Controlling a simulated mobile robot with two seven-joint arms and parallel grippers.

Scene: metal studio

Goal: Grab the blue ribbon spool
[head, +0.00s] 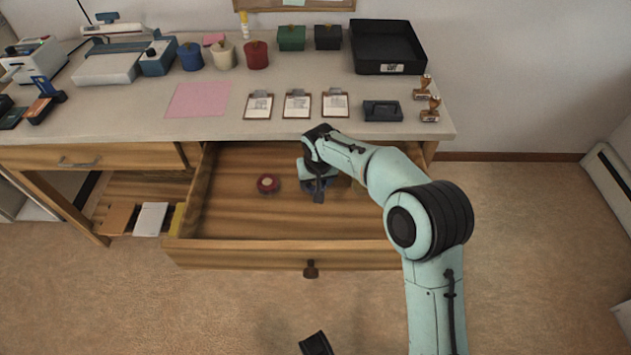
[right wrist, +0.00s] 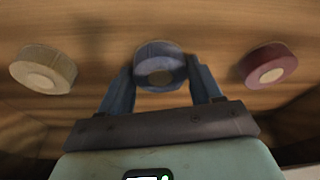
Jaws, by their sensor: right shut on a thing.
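The blue ribbon spool (right wrist: 158,53) lies between the two fingers of my right gripper (right wrist: 160,78) in the right wrist view. The fingers are shut on its sides. In the head view my right gripper (head: 318,185) reaches down into the open drawer (head: 250,215), and it mostly hides the spool. A red spool (head: 268,184) lies to the left on the drawer floor; it also shows at the right of the right wrist view (right wrist: 270,65). A cream spool (right wrist: 43,69) is at the left there. A dark part at the bottom of the head view may be my left gripper.
The desk top (head: 210,120) above the drawer holds clipboards, stamps, several pots and a black tray (head: 388,48). The drawer's front wall (head: 285,252) and side walls surround the gripper.

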